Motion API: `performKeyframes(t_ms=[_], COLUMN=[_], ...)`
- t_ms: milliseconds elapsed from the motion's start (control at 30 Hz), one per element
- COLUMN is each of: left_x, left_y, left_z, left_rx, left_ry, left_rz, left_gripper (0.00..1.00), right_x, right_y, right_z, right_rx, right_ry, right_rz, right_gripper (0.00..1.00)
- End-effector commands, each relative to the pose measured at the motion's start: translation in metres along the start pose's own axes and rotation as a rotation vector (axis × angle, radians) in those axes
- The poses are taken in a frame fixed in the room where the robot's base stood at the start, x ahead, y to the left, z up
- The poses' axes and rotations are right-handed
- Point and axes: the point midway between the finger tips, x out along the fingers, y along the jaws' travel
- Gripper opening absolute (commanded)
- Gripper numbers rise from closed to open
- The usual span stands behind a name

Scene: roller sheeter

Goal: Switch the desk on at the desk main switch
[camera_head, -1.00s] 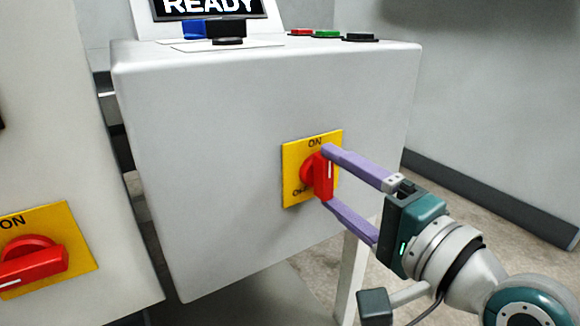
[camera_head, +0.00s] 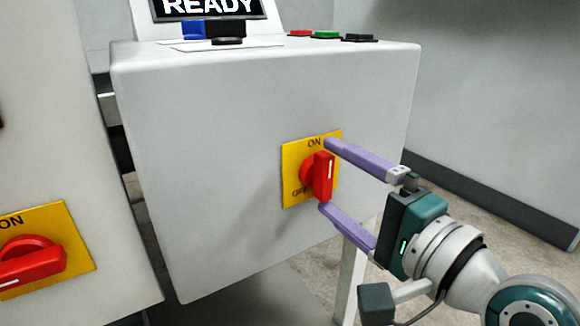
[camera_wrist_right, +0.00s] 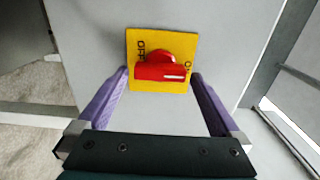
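The desk main switch is a red rotary handle (camera_head: 322,175) on a yellow plate (camera_head: 291,172) on the front of the grey desk box (camera_head: 220,130). Its handle stands upright in the head view, with its white line toward ON. The handle also shows in the right wrist view (camera_wrist_right: 160,70), lying across the plate (camera_wrist_right: 140,38). My right gripper (camera_head: 324,176) is open in front of the switch. Its purple fingers are spread above and below the handle, apart from it. The wrist view shows a finger on each side (camera_wrist_right: 160,78). My left gripper is not in view.
A second red switch (camera_head: 30,262) on a yellow plate (camera_head: 75,245) is on the pale cabinet at left, its handle nearly level. Above the desk box, a screen (camera_head: 208,8) reads READY. Red, green (camera_head: 326,35) and black buttons are on top. Floor shows at right.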

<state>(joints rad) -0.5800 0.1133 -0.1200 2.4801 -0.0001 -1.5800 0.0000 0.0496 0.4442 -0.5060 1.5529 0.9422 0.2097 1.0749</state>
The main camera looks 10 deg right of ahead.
Motion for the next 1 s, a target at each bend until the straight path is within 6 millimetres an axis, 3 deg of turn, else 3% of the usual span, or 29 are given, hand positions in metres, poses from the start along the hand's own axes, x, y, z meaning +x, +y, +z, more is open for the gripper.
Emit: performKeyframes(t_ms=[267, 700, 1000], left_x=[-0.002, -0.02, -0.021], left_y=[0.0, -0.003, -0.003], left_z=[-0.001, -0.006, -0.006], left_rx=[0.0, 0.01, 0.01], left_ry=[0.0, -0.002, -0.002], left_rz=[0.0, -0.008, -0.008], left_gripper=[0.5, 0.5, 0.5], right_x=[-0.005, -0.085, -0.1], right_y=[0.0, 0.0, 0.0], right_z=[0.0, 0.0, 0.0], right_rx=[-0.003, -0.002, -0.001], right_ry=[0.0, -0.001, 0.0], right_rz=[0.001, 0.004, 0.0], right_gripper=[1.0, 1.0, 1.0])
